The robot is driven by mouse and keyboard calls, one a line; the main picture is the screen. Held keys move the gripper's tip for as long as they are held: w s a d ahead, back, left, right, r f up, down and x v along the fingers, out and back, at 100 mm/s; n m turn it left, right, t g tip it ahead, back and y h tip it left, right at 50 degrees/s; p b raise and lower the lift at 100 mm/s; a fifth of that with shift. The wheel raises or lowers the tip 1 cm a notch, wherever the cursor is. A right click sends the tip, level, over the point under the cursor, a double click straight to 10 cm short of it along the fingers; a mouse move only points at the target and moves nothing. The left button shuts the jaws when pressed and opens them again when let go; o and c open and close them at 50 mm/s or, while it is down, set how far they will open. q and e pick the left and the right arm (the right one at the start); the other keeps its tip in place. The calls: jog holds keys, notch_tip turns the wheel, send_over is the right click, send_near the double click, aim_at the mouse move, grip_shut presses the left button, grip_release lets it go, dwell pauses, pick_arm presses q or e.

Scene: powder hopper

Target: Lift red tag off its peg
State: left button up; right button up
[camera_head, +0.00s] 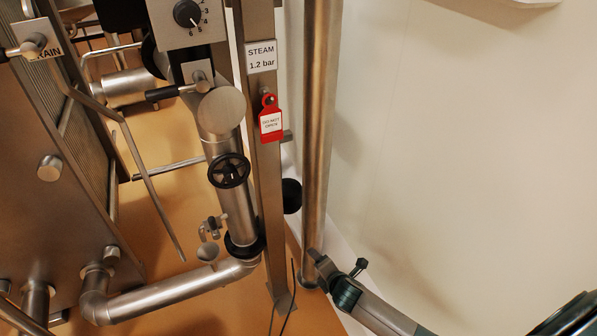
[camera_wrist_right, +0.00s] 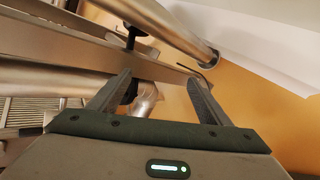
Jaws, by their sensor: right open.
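The red tag (camera_head: 270,131) with a white printed label hangs upright on the steel post (camera_head: 264,185), just below the STEAM 1.2 bar sign (camera_head: 261,57). Its peg (camera_head: 264,91) shows small at the tag's top. My right gripper (camera_head: 339,264) is open and empty, low and to the right of the tag, clearly apart from it. In the right wrist view, the two fingers of the right gripper (camera_wrist_right: 157,85) stand wide apart with nothing held between them. The tag cannot be made out in that view. My left gripper is not in view.
A thick vertical pipe (camera_head: 318,130) stands just right of the post. A black handwheel (camera_head: 229,171) and a dial (camera_head: 187,13) sit to its left. A black knob (camera_head: 291,196) sticks out below the tag. Free room lies before the pale wall (camera_head: 450,130).

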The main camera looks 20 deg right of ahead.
aim_at(271, 123)
jog(key=w+a+r+n+t, duration=0.1)
jog(key=r+n, duration=0.4)
jog(key=r, duration=0.9)
jog(key=w+a+r+n+t+y, duration=0.1)
jog(key=a+r+n+t, duration=0.2)
jog(key=r, duration=1.1)
jog(key=w+a+r+n+t, duration=0.1)
jog(key=r+n, duration=0.5)
jog(key=r, duration=0.8)
jog(key=a+t, duration=0.1)
jog(key=t, duration=0.1)
jog(key=shift+w+a+r+n+t, duration=0.15)
jog(key=shift+a+r+n+t, duration=0.1)
jog(key=shift+n+t, duration=0.15)
jog(key=shift+w, duration=0.1)
jog(key=w+p, duration=0.1)
jog(key=w, duration=0.4)
jog(key=w+p, duration=0.1)
jog(key=w, duration=0.5)
jog(key=w+p, duration=0.1)
jog(key=w, duration=0.5)
jog(key=shift+w+a, duration=0.1)
jog(key=shift+a, duration=0.15)
jog(key=c, duration=1.1)
